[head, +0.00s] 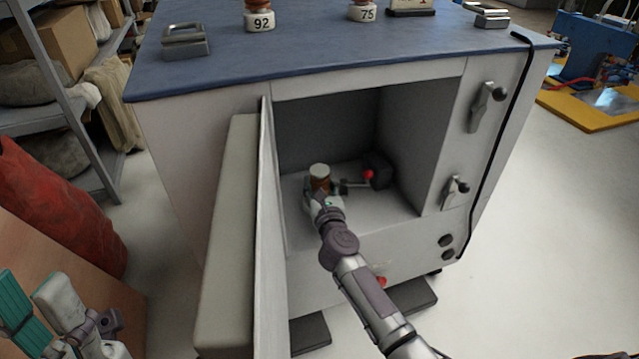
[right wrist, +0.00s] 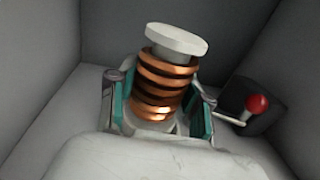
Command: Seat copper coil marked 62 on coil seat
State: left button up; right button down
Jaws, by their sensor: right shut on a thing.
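A copper coil (head: 319,178) with a pale round cap stands inside the open cabinet compartment. My right gripper (head: 322,196) is shut on it. In the right wrist view, the coil (right wrist: 165,85) tilts slightly in the picture between the teal-padded fingers of the right gripper (right wrist: 160,112). No number shows on it. Its lower end and whatever is beneath it are hidden by the gripper, so I cannot tell whether it touches a seat. My left gripper (head: 42,305) is at the lower left, outside the cabinet, with its fingers apart and empty.
A lever with a red knob (head: 368,174) on a dark block (head: 380,168) is right of the coil; it also shows in the right wrist view (right wrist: 257,104). The open door (head: 262,230) bounds the left side. Coils marked 92 (head: 260,20) and 75 (head: 362,13) stand on the blue top.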

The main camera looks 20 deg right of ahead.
jog(key=shift+f, duration=0.3)
dwell(0.5)
jog(key=shift+c, duration=2)
grip_release()
jog(key=shift+f, duration=0.1)
jog(key=shift+s, duration=0.1)
